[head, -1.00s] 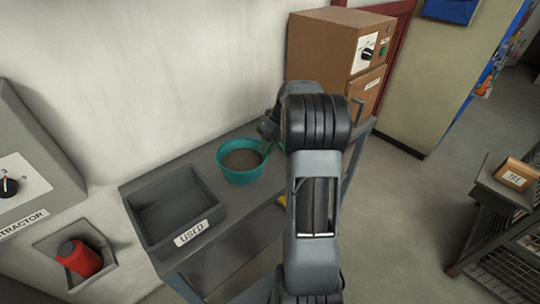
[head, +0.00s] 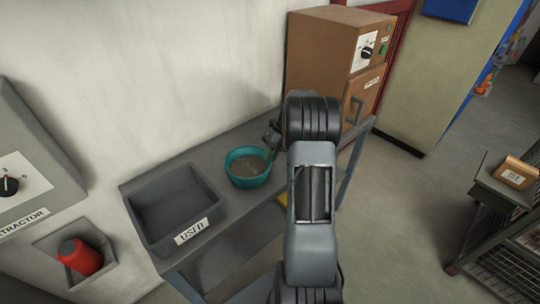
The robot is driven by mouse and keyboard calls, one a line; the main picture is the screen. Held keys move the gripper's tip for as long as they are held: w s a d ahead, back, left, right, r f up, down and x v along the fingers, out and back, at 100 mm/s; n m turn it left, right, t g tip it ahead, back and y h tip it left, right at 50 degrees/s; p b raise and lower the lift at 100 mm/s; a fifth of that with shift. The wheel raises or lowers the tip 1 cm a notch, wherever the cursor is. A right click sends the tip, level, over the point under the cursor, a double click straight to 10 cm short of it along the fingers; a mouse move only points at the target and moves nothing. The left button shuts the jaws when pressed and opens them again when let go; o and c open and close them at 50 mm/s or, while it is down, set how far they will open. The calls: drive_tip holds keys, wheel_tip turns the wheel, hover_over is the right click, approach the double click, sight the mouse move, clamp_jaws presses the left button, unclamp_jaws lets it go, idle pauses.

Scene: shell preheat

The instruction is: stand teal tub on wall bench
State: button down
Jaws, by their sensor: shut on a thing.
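The teal tub (head: 247,178) is a round, upright bowl with grey-brown contents. It is at or just above the grey wall bench (head: 222,188), right of the tray marked USED; I cannot tell whether its base touches the surface. My gripper (head: 269,155) is at the tub's right rim, shut on it. My arm hides part of the gripper and the bench to its right.
The grey USED tray (head: 168,205) fills the bench's left end. A brown oven-like box (head: 325,50) with a dial stands at the far right end. A red canister (head: 80,257) sits in a wall holder at lower left.

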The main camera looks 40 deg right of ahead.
drive_tip(key=c, duration=1.2)
unclamp_jaws()
